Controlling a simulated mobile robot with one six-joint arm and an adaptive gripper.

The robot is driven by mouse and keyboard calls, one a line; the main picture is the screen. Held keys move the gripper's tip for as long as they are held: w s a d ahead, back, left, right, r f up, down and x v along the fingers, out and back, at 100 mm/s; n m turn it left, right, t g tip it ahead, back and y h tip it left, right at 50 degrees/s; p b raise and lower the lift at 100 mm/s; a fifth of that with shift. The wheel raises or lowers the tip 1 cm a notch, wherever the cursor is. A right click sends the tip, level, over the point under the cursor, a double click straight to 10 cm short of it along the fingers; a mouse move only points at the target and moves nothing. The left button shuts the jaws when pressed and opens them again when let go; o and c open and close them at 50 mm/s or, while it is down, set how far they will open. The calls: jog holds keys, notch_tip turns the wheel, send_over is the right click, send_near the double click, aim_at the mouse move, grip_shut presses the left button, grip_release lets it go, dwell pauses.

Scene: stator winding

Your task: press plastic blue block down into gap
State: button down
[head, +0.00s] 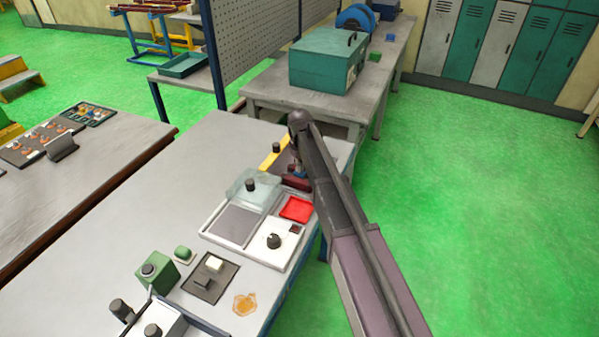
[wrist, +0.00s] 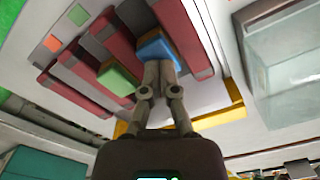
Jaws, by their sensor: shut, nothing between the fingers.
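The blue block (wrist: 157,49) sits between two dark red bars of a fixture (wrist: 188,35) in the wrist view. My gripper (wrist: 158,66) is shut and empty, with its fingertips together at the near edge of the blue block. They overlap the block in the picture; I cannot tell whether they touch it. How deep the block sits in the gap is also unclear. A green block (wrist: 118,78) lies between neighbouring bars to the left. In the head view my arm hides most of the fixture and the gripper.
A yellow strip (wrist: 180,121) edges the fixture. A clear-lidded box (head: 252,190), a red tray (head: 296,208) and a white unit with a black knob (head: 274,241) stand close by on the grey table (head: 85,250). A teal case (head: 325,62) is on the bench behind.

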jog(key=shift+r+p, duration=3.15)
jog(key=shift+r, duration=0.2)
jog(key=s+d+m, duration=0.8)
jog(key=s+d, duration=1.5)
jog(key=s, duration=0.3)
